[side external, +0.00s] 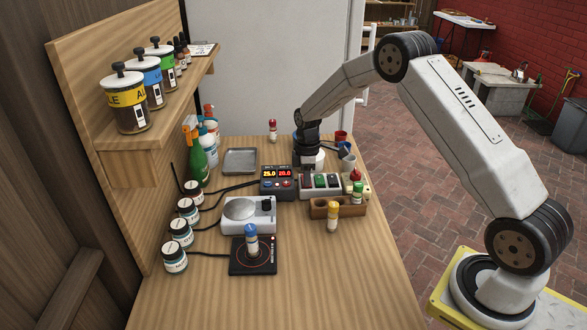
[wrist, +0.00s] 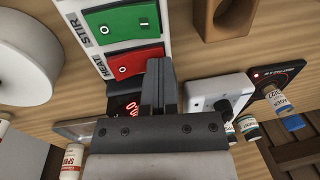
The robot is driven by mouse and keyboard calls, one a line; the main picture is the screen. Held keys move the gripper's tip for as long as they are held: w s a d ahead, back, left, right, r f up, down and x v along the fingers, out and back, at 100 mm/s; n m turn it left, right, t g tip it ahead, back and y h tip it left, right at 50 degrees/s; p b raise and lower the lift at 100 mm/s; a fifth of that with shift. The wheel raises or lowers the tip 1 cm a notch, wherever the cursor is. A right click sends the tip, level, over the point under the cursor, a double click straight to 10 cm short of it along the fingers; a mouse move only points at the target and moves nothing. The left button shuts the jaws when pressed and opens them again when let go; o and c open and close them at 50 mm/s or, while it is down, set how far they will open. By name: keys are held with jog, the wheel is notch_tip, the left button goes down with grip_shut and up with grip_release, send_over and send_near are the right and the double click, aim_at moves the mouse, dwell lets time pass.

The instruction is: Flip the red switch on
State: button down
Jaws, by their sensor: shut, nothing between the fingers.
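The red switch (wrist: 134,64) is a rocker marked O and I beside the word HEAT, on a white switch box (wrist: 78,22). A green rocker (wrist: 122,20) beside the word STIR sits above it in the wrist view. My gripper (wrist: 160,68) is shut and empty, its fingertips at the lower right edge of the red switch. I cannot tell whether they touch it, or which way the rocker is tipped. In the side view the switch box (side external: 322,194) stands on the wooden table below my wrist; the fingertips are not clear there.
A display unit (side external: 278,184) reading 25.0 and 20.0 stands left of the box. A wooden rack (side external: 324,209) with bottles is in front. The table front is clear.

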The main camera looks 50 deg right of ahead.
jog(key=shift+w+d, duration=0.1)
dwell(0.3)
jog(key=shift+w+d+r, duration=0.35)
jog(key=shift+r, duration=0.15)
dwell(0.4)
notch_tip(320, 180, up, 14)
jog(key=s+a, duration=0.1)
jog(key=shift+f, duration=0.2)
dwell(0.5)
jog(key=shift+s+a, duration=0.1)
jog(key=s+a+f+m+t, duration=0.1)
jog(key=s+a+m, duration=0.2)
jog(key=s, duration=0.4)
jog(key=s+a+f+m+t, duration=0.1)
jog(key=s+a+f+m, duration=0.1)
jog(key=s+a, duration=0.3)
jog(key=s+a+f+m+t+h, duration=0.1)
jog(key=s+a+m, duration=0.3)
jog(key=s, duration=0.5)
jog(key=shift+s+a+f+t, duration=0.15)
jog(key=shift+s+f+t, duration=0.15)
jog(key=shift+f, duration=0.05)
